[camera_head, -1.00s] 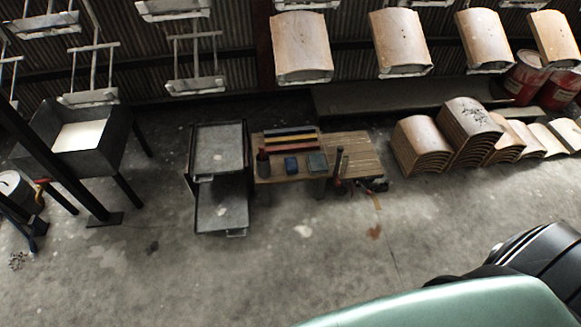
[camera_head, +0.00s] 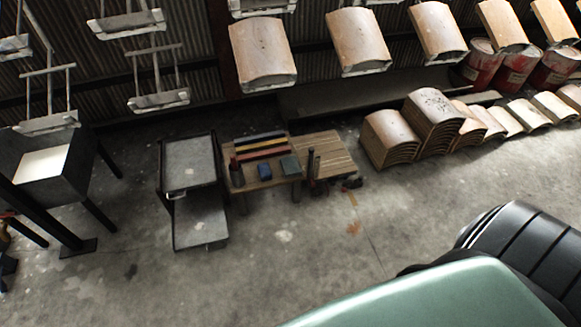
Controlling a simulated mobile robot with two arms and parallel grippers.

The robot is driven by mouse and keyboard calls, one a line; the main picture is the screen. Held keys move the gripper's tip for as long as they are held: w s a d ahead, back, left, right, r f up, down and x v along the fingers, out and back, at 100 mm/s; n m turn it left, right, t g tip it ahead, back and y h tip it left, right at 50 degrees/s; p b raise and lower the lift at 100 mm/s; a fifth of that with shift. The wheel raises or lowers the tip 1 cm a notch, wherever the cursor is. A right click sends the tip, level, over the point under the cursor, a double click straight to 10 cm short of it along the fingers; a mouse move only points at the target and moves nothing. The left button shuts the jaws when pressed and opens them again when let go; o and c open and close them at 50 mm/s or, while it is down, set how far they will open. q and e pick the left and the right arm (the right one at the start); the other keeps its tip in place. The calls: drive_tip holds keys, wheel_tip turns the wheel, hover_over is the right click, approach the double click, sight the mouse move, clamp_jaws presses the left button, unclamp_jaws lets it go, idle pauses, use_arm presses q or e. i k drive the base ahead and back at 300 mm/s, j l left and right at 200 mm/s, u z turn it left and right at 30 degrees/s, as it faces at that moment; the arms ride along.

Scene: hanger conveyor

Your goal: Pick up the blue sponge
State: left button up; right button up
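A small blue block (camera_head: 264,171), which looks like the blue sponge, lies on a low wooden table (camera_head: 325,146) at the middle left of the head view. A dark green block (camera_head: 289,164) lies just to its right. A dark cup-like object (camera_head: 236,172) stands to its left. Several coloured bars (camera_head: 260,145) lie behind it. The sponge is uncovered and some distance from me. Neither of my grippers is in view.
A black two-level metal cart (camera_head: 189,163) stands left of the table. Upright dark rods (camera_head: 314,167) stand at the table's right part. Stacked curved tiles (camera_head: 390,143) sit to the right. Hangers with tiles (camera_head: 262,52) hang above. The concrete floor (camera_head: 290,270) in front is clear.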

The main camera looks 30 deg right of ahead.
sight(265, 173)
drive_tip(key=i+l, duration=1.25)
drive_tip(key=i+j+u, duration=0.05)
drive_tip(key=i, duration=0.05)
